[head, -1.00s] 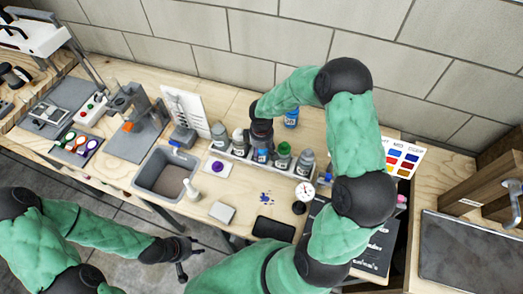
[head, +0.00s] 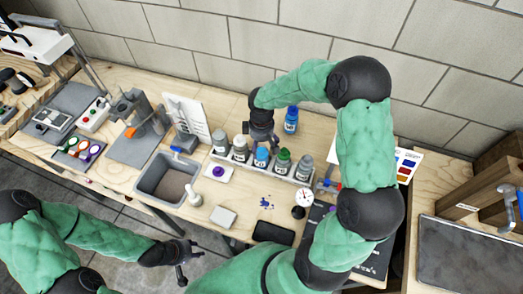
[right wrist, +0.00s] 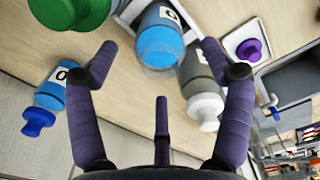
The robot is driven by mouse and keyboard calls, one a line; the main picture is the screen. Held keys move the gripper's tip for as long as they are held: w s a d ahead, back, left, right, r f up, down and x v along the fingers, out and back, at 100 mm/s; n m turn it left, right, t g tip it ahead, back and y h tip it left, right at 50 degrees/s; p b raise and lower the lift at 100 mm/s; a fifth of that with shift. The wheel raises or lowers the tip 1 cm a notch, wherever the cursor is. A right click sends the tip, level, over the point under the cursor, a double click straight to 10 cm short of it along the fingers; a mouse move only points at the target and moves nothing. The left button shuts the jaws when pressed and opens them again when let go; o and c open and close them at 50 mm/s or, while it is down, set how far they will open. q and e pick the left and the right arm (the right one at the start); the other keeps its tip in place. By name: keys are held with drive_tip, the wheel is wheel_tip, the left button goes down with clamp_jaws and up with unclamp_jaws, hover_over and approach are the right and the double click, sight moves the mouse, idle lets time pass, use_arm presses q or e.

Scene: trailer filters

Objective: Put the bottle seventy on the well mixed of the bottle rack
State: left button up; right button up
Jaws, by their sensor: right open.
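The bottle rack (head: 238,159) is a pale strip on the table with a row of bottles in it. A blue bottle (head: 262,157) stands in its middle, between a white-capped bottle (head: 241,148) and a green bottle (head: 283,161). Another blue bottle (head: 291,120) stands on the table behind the rack. Both blue ones also show in the right wrist view, in the rack (right wrist: 160,40) and outside it (right wrist: 50,95); their numbers cannot be read surely. My right gripper (head: 262,138) is open and empty just behind the rack's blue bottle. My left gripper (head: 184,262) seems open and empty, off the table's front.
A grey bin (head: 167,179) stands left of the rack. My right arm hides part of the table on the right.

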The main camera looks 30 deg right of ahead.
drive_tip(key=shift+r+p, duration=0.3)
drive_tip(key=shift+r, duration=1.85)
drive_tip(key=shift+r, duration=0.1)
